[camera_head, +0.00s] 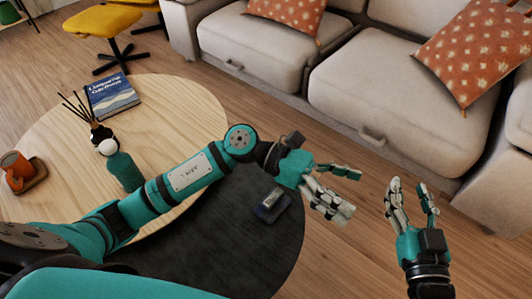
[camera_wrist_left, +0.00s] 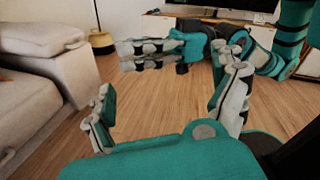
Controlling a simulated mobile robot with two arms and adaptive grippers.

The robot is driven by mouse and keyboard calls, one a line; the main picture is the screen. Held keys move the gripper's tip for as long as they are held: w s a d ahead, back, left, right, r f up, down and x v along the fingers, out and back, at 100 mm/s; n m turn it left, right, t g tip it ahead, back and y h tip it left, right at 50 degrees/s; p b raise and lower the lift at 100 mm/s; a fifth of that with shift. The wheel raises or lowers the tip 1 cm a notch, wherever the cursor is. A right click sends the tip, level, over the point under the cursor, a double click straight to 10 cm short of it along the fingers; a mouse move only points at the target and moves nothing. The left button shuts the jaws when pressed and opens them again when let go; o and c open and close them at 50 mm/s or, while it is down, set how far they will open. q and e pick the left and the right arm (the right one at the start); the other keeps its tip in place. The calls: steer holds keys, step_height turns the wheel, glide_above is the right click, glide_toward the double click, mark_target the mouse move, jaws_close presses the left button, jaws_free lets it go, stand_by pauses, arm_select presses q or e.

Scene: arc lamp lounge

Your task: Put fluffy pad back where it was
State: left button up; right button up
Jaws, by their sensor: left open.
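Two orange cushions with pale patterns are on the beige sofa; either may be the fluffy pad, and I cannot tell which. One cushion (camera_head: 478,50) leans on the right seat, and the other cushion (camera_head: 287,11) is at the top, partly cut off. My left gripper (camera_head: 352,192) is open and empty, past the right edge of the round table. Its spread fingers also show in the left wrist view (camera_wrist_left: 170,85). My right gripper (camera_head: 409,185) is open and empty over the floor, to its right; it also shows in the left wrist view (camera_wrist_left: 122,56). Both are apart from the cushions.
A yellow stool (camera_head: 103,20) stands behind. Wooden floor (camera_head: 335,140) is clear before the sofa (camera_head: 370,90).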

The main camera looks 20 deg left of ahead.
arm_select(q)
step_height(320, 180, up, 7)
steer(key=n+t+h, duration=0.4)
steer(key=n+h, duration=0.1)
steer(key=n, duration=0.2)
steer(key=w+a+r+n+t+y, duration=0.2)
steer(key=a+n+t, duration=0.2)
steer(key=n+t, duration=0.5)
steer(key=w+a+r+n+t+y, duration=0.25)
steer(key=n+t, duration=0.45)
steer(key=n, duration=0.5)
steer(key=s+a+f+n+y, duration=0.1)
steer(key=a+f+n+y, duration=0.9)
steer(key=n, duration=1.1)
step_height(320, 180, down, 2)
steer(key=y, duration=0.3)
steer(key=shift+g, duration=0.3)
steer(key=shift+s+f, duration=0.1)
steer(key=shift+f, duration=0.05)
